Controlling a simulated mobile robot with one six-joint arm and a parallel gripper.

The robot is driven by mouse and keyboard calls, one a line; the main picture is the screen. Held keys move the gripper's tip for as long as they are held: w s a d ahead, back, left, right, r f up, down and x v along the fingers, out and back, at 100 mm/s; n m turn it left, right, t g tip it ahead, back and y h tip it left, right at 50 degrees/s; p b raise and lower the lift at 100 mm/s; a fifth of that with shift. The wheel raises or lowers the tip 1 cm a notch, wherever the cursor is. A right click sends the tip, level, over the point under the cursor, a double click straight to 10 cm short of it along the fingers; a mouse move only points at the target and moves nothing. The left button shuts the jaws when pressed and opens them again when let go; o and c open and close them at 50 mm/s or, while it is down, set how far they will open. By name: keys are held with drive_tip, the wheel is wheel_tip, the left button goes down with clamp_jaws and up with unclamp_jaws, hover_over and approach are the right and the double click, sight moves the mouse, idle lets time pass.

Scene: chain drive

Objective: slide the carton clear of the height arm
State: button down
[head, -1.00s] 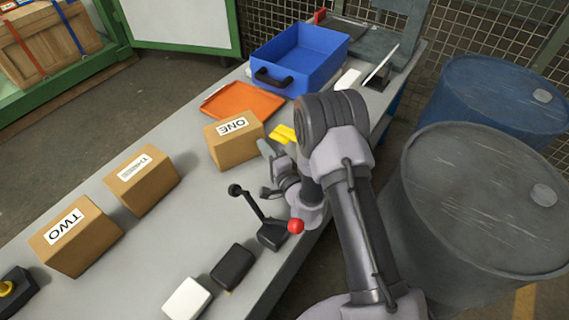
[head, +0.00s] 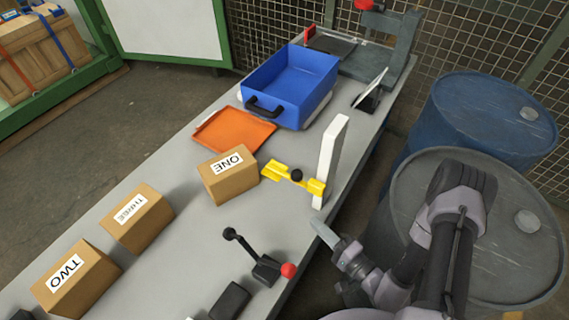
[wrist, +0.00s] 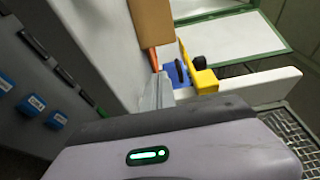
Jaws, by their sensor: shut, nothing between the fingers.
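The carton labelled ONE (head: 222,185) stands on the grey bench in the head view, and a brown carton side (wrist: 152,22) shows at the top of the wrist view. The yellow height arm (head: 315,187), with a black knob, reaches left from a white upright post (head: 331,150). Its left end is close to the carton's right side; I cannot tell if they touch. The arm also shows in the wrist view (wrist: 205,80). My gripper (head: 318,226) is shut and empty, in front of the post near the bench's right edge, apart from the carton.
Cartons THREE (head: 138,222) and TWO (head: 75,285) stand to the lower left. An orange tray (head: 232,131) and blue bin (head: 290,85) lie behind. A lever (head: 248,250) with a red knob (head: 289,270) stands in front. Drums (head: 470,225) stand right of the bench.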

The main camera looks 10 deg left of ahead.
drive_tip(key=b, duration=0.3)
approach(247, 178)
drive_tip(key=w, duration=0.6)
drive_tip(key=shift+w+f, duration=0.2)
drive_tip(key=shift+f, duration=0.2)
drive_tip(key=a, duration=0.2)
drive_tip(key=shift+s+a+b, duration=0.2)
drive_tip(key=shift+a+b, duration=0.1)
drive_tip(key=shift+b, duration=0.1)
drive_tip(key=shift+a, duration=0.5)
drive_tip(key=shift+a, duration=0.2)
drive_tip(key=shift+s+a+r+b, duration=0.1)
drive_tip(key=shift+s+a+b, duration=0.1)
drive_tip(key=shift+a, duration=0.2)
drive_tip(key=shift+s+a+r+b, duration=0.1)
drive_tip(key=shift+s+a+b, duration=0.1)
drive_tip(key=shift+a, duration=0.25)
drive_tip(key=shift+s+a+r, duration=0.1)
drive_tip(key=shift+s+a, duration=0.05)
drive_tip(key=shift+a, duration=0.15)
